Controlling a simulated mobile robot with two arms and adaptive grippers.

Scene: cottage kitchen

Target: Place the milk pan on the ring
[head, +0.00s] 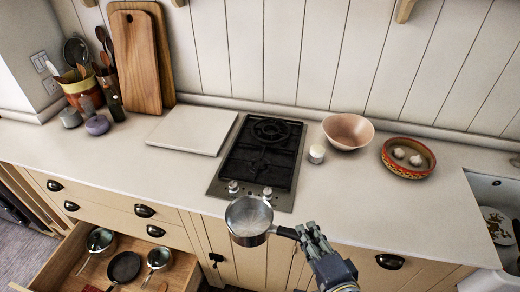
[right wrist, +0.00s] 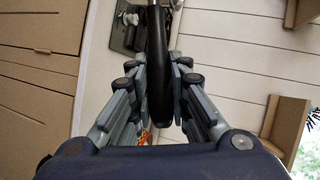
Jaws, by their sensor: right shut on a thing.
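The milk pan (head: 250,219) is a small steel pan with a black handle, shown in the head view in front of the hob, over the counter's front edge. My right gripper (head: 305,232) is shut on its handle and holds the pan level; the black handle (right wrist: 155,75) runs between the fingers in the right wrist view. The hob (head: 243,181) is a narrow dark plate with two rings, one behind the other, and knobs at its front. The rear ring (head: 269,131) is bare. The front ring (head: 257,165) is bare too. My left gripper is out of view.
An open drawer (head: 180,269) at lower left holds several pans. A pale board (head: 193,133) lies left of the hob. The counter's front right is clear.

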